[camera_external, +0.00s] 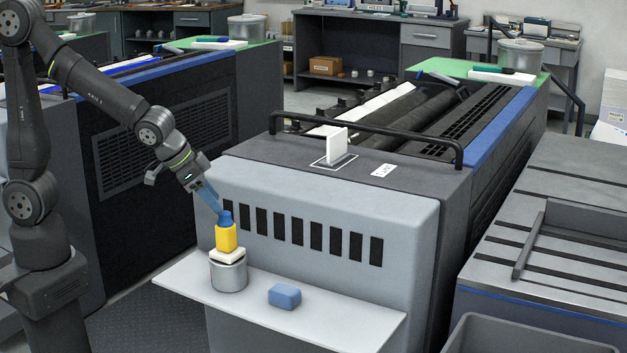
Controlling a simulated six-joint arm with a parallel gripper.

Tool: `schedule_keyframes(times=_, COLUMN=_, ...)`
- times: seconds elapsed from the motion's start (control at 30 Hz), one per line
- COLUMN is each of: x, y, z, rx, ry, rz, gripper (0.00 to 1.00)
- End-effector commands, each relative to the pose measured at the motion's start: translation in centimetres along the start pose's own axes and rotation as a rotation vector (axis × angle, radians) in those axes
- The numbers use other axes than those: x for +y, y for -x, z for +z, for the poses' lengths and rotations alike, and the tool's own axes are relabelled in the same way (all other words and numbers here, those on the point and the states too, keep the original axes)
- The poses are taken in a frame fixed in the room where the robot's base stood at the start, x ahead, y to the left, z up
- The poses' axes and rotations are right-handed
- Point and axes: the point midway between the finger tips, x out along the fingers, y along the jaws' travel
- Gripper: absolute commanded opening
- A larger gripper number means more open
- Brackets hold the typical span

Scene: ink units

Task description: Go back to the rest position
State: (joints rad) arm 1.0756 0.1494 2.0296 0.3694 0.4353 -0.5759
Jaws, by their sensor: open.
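My arm reaches in from the left, and my gripper (215,205) points down and to the right, with its blue fingers just at the blue top of a yellow bottle (226,238). The jaws are open. The blue of the fingers and of the bottle top run together, so I cannot tell whether they touch. The bottle stands upright on a white pad (228,257), which lies on top of a grey metal can (229,277).
The can and a blue block (284,296) stand on a white shelf (345,327) at the press front (330,275). A black rail (370,134) and a white upright plate (336,143) are above. A grey bin (520,338) is at lower right.

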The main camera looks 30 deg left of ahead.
Motion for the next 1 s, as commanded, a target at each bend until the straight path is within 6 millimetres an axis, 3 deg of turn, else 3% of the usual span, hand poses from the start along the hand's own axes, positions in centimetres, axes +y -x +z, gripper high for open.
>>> schedule_keyframes(times=0.57, x=0.0, y=8.3, z=-0.1, rx=0.004, ry=0.0, rz=0.002, gripper=0.48)
schedule_keyframes(times=1.0, x=-0.1, y=1.9, z=0.1, rx=-0.004, ry=0.0, rz=-0.001, gripper=0.48)
